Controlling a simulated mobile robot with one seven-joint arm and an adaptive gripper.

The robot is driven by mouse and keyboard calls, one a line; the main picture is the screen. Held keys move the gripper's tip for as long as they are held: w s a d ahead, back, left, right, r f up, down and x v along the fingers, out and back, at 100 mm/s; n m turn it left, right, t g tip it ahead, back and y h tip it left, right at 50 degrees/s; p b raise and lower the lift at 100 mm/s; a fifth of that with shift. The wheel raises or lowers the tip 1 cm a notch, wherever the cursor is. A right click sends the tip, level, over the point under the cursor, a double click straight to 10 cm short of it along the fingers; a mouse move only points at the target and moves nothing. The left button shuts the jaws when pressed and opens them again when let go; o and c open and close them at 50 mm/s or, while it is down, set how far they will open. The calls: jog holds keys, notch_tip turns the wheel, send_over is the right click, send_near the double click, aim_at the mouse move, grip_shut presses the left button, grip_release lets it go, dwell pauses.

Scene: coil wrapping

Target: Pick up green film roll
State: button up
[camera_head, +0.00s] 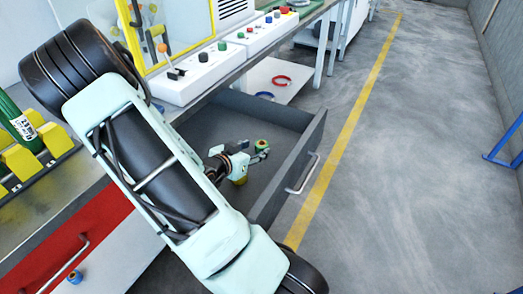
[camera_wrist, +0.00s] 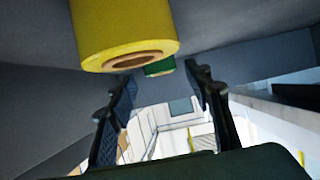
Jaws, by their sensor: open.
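The green film roll (camera_head: 262,143) stands in the open grey drawer, with its tan core showing on top. In the wrist view the green roll (camera_wrist: 158,68) is partly hidden behind a yellow roll (camera_wrist: 125,28) and shows beyond the fingertips. My gripper (camera_head: 260,154) is inside the drawer, close beside the green roll on its near side. In the wrist view my gripper (camera_wrist: 164,84) has its two dark fingers apart, with nothing held between them. Whether a finger touches the green roll cannot be told.
The yellow roll (camera_head: 240,181) stands close under my gripper, partly hidden by it. The drawer's front wall (camera_head: 290,168) is to the right of my gripper. The workbench (camera_head: 60,214) with a red panel is at left.

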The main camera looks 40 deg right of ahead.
aim_at(258, 146)
jog(key=b+x, duration=0.2)
jog(key=x, duration=0.4)
jog(key=shift+w+a, duration=0.1)
jog(key=shift+w, duration=0.05)
jog(key=c, duration=1)
jog(key=shift+r, duration=0.1)
jog(key=shift+c, duration=0.2)
